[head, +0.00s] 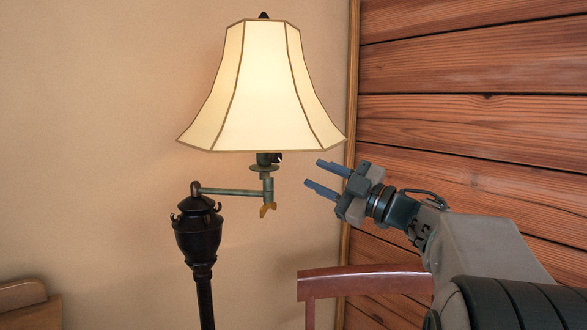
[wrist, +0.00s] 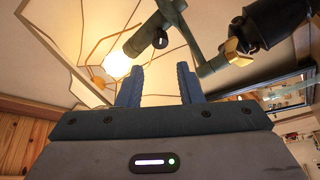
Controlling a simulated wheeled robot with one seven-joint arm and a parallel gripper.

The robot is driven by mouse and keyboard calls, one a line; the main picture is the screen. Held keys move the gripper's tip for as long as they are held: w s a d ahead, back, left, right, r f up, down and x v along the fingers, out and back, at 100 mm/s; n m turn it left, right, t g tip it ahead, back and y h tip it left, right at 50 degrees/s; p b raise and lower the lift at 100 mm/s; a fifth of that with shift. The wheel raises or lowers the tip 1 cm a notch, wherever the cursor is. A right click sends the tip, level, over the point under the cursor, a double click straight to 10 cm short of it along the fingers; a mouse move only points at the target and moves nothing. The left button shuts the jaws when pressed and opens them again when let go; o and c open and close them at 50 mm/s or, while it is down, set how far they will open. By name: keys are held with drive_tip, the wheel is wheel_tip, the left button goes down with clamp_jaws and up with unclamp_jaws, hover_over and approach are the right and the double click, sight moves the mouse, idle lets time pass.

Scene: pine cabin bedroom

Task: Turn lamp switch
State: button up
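A floor lamp with a cream panelled shade (head: 262,95) stands in front of the wall, and its bulb (wrist: 118,65) is lit in the wrist view. A small dark knob (head: 278,158) sits on the socket just under the shade; it also shows in the wrist view (wrist: 160,41). My gripper (head: 314,174) is open and empty, right of the socket and apart from the lamp. Its two blue fingers point toward the lamp in the wrist view (wrist: 160,70).
The black lamp post (head: 198,240) rises at the left of the swing arm. A reddish wooden chair back (head: 365,272) stands below my arm. A plank wall (head: 470,130) is at the right. A wooden piece of furniture (head: 28,310) shows at the lower left.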

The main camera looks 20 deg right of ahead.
sight(277, 160)
drive_tip(key=shift+v, duration=1.35)
drive_tip(key=s+a+f+m+t+h+b, duration=0.1)
drive_tip(key=s+a+f+m+t+h, duration=0.2)
drive_tip(key=m, duration=0.7)
drive_tip(key=shift+t, duration=0.4)
drive_tip(key=shift+d+x, duration=0.2)
drive_tip(key=shift+x, duration=3.45)
drive_tip(key=shift+d+x, duration=0.25)
drive_tip(key=shift+x, duration=3.4)
drive_tip(key=shift+w+d, duration=0.25)
drive_tip(key=shift+w, duration=0.05)
drive_tip(key=c, duration=0.7)
